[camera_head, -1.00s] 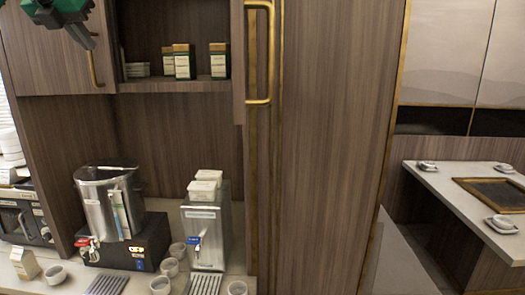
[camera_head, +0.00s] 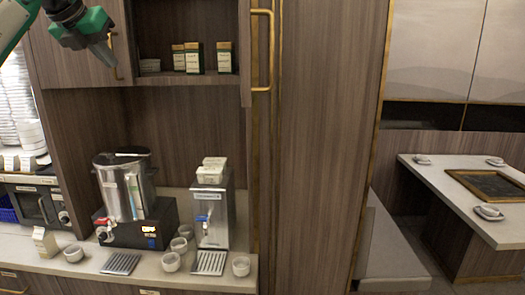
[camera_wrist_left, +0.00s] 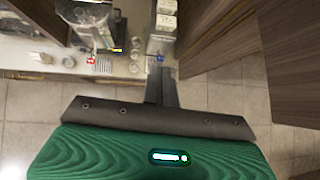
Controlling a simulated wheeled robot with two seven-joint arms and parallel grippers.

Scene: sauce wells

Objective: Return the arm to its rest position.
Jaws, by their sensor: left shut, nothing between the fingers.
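My left gripper (camera_head: 107,52) is at the upper left of the head view, raised in front of the wooden cabinet, with my green and grey arm coming in from the left. In the left wrist view its fingers (camera_wrist_left: 161,88) are together and empty, pointing towards the counter, with tiled floor below. It touches nothing that I can see. My right gripper is in neither view.
The counter (camera_head: 200,279) holds a steel urn (camera_head: 125,190), a smaller dispenser (camera_head: 214,215), several white cups and two drip trays. A tall wooden cabinet (camera_head: 325,150) stands right of it. A table (camera_head: 440,190) is further right.

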